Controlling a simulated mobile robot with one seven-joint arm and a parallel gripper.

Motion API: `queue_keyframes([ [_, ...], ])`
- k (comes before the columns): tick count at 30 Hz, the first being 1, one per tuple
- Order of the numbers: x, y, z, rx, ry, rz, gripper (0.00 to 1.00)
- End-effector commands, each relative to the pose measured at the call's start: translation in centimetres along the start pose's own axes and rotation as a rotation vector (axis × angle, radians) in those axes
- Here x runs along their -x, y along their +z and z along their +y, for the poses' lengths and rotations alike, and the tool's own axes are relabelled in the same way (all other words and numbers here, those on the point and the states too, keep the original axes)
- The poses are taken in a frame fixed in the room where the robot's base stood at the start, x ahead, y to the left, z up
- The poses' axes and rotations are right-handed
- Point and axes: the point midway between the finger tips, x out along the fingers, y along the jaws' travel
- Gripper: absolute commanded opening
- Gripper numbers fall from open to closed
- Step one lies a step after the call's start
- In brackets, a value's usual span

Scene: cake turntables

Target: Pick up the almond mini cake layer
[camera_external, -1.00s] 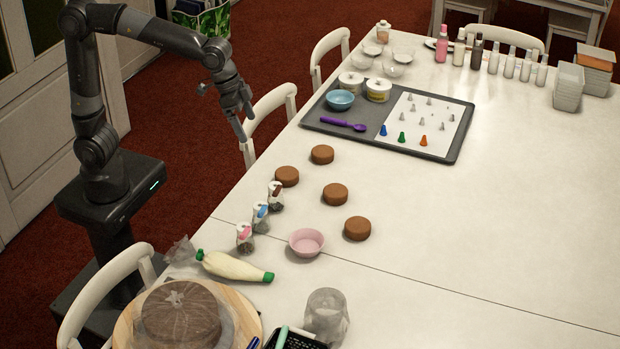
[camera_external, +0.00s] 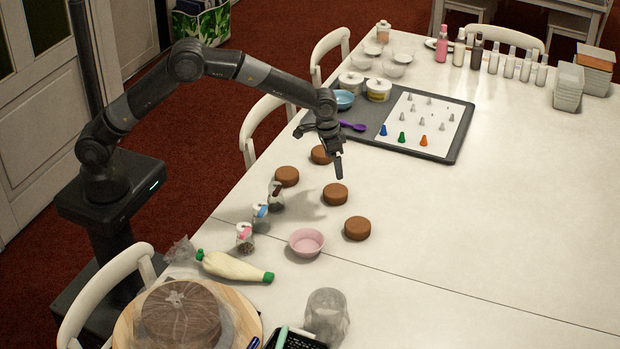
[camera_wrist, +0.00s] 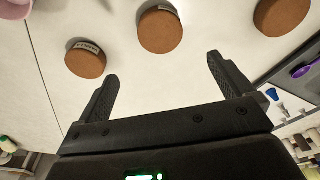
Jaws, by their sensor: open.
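Several round brown cake layers lie apart on the white table: one at the left (camera_external: 287,176), one in the middle (camera_external: 335,194), one at the front (camera_external: 357,228), and one (camera_external: 320,156) partly hidden behind my gripper (camera_external: 320,153). In the wrist view, three layers show beyond my open fingers (camera_wrist: 162,68): a left one (camera_wrist: 85,62), a middle one (camera_wrist: 160,32) and a right one (camera_wrist: 283,12) cut by the edge. The left and middle ones carry small white labels, too small to read, so I cannot tell which is almond. My gripper is empty above the table.
Several small jars (camera_external: 262,213) and a pink bowl (camera_external: 306,243) stand near the layers. A dark tray (camera_external: 455,150) lies behind them, with a purple spoon (camera_external: 353,126) and piping tips on it.

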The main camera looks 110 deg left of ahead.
Motion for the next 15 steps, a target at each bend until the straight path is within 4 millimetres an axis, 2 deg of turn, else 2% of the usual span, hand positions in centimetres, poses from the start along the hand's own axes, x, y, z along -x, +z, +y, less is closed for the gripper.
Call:
queue_keyframes([
  [5, -1.5, -0.2, -0.2, 0.004, -0.002, -0.003, 0.97],
  [12, -5.2, -0.1, -0.2, 0.003, -0.002, -0.004, 0.97],
  [15, -6.0, 0.0, -0.2, 0.003, -0.002, -0.002, 0.97],
])
